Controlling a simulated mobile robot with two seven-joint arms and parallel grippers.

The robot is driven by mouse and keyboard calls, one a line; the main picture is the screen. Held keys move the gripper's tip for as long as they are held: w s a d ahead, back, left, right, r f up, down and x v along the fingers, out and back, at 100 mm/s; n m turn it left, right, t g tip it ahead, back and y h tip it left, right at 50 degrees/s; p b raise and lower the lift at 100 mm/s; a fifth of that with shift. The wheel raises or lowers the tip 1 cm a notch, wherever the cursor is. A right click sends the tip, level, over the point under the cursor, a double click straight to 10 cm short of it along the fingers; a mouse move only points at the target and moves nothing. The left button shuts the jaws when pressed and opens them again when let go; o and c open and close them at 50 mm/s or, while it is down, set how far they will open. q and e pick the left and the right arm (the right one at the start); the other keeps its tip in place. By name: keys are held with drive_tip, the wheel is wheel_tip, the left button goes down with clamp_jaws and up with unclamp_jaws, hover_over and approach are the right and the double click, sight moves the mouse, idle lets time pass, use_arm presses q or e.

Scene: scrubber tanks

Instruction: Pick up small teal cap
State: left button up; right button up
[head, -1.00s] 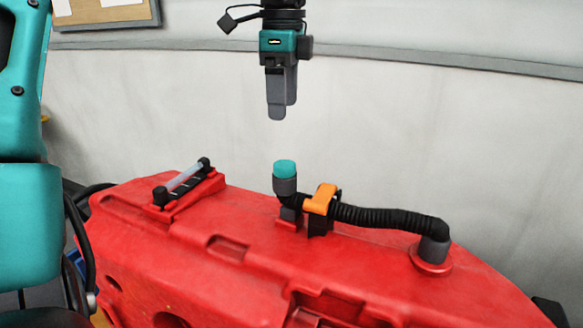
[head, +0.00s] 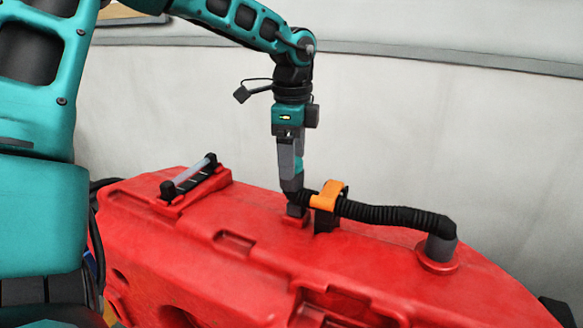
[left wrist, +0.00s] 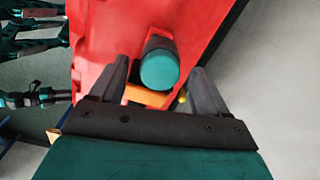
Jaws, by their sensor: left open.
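The small teal cap (left wrist: 160,69) sits on the upturned end of the black hose and lies between the two fingers of my left gripper (left wrist: 157,85) in the left wrist view. The fingers are open, with a gap visible on each side of the cap. In the head view my left gripper (head: 291,172) points down over the hose end, and its near finger hides most of the cap; a sliver of teal (head: 299,164) shows beside it.
The black ribbed hose (head: 385,213) runs right from an orange clip (head: 328,195) to a grey fitting (head: 440,247) on the red tank (head: 230,280). A sight gauge (head: 188,178) stands to the left. A pale wall (head: 450,130) is behind.

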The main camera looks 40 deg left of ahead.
use_arm(q)
drive_tip(key=shift+c, duration=0.3)
drive_tip(key=c, duration=1.2)
drive_tip(key=shift+r, duration=0.15)
drive_tip(key=shift+c, duration=0.2)
